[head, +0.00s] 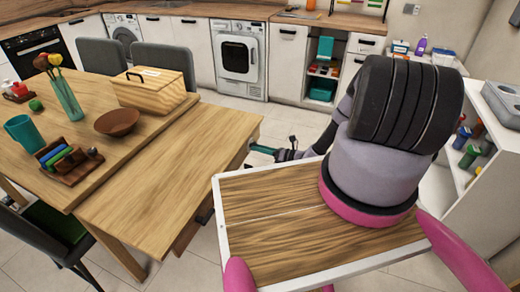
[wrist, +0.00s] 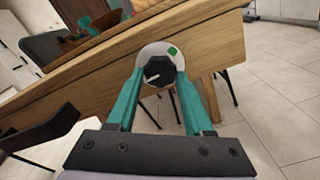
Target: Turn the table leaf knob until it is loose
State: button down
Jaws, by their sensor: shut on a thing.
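The table leaf knob (wrist: 158,70) is a dark, faceted knob with a white pointer line, set on a pale round plate (wrist: 149,50) on the leaf's edge. The pointer points to the lower left. A green mark (wrist: 172,50) sits at the plate's upper right. My gripper (wrist: 157,76) has its teal fingers on either side of the knob, shut on it. In the head view my gripper (head: 262,149) reaches the right edge of the wooden table leaf (head: 165,190); the knob itself cannot be made out there.
The tiled floor right of the leaf is clear. An open shelf (head: 470,180) stands at the right.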

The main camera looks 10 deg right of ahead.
jog(key=shift+f+n, duration=0.1)
jog(key=shift+n, duration=3.5)
jog(key=shift+c, duration=1.4)
grip_release()
jog(key=v, duration=1)
jog(key=shift+s+d, duration=0.2)
jog(key=shift+d, duration=0.15)
